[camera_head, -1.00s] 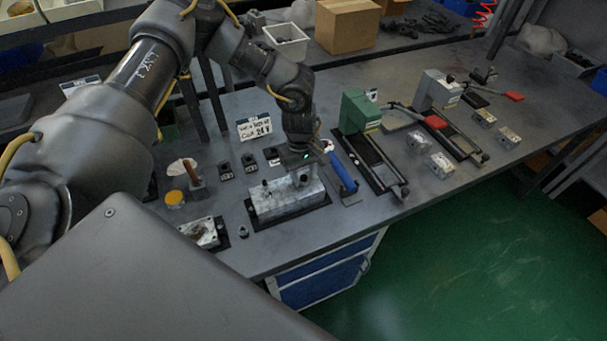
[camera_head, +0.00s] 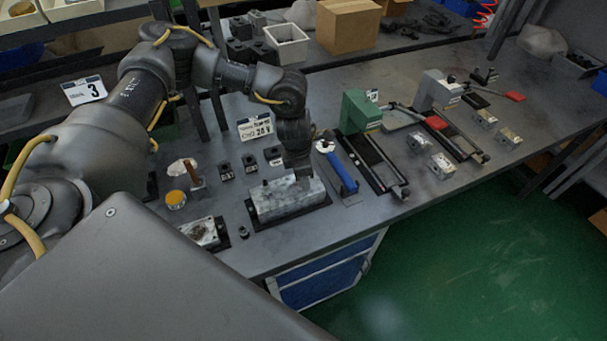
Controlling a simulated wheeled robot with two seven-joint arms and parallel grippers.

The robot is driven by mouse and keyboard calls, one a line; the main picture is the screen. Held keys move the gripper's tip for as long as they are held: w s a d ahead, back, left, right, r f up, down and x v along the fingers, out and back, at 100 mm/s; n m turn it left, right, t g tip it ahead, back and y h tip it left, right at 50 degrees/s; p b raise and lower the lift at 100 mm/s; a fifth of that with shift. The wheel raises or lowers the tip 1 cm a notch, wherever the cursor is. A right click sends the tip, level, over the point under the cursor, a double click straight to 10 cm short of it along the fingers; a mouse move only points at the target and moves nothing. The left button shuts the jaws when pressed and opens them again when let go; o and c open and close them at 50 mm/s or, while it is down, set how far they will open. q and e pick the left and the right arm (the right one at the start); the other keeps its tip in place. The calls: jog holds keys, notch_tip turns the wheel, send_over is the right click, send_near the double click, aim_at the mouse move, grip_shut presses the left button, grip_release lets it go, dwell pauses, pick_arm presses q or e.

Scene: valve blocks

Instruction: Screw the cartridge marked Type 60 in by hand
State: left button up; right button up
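The grey metal valve block (camera_head: 285,205) sits on a dark base on the bench. A small dark stub (camera_head: 265,183) stands on its top at the left end. My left gripper (camera_head: 302,175) points down at the top of the block, towards its right end. Its fingertips are dark and partly hidden, so I cannot tell whether they are open or whether they hold a cartridge. Several small black holders (camera_head: 249,162) stand behind the block; a Type 60 marking is not readable on any part. My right gripper is not in view.
A green fixture (camera_head: 360,112) with a rail is further right. The bench front edge is close.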

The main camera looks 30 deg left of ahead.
pick_arm(q)
jog(key=shift+n, duration=0.5)
jog(key=shift+s, duration=0.2)
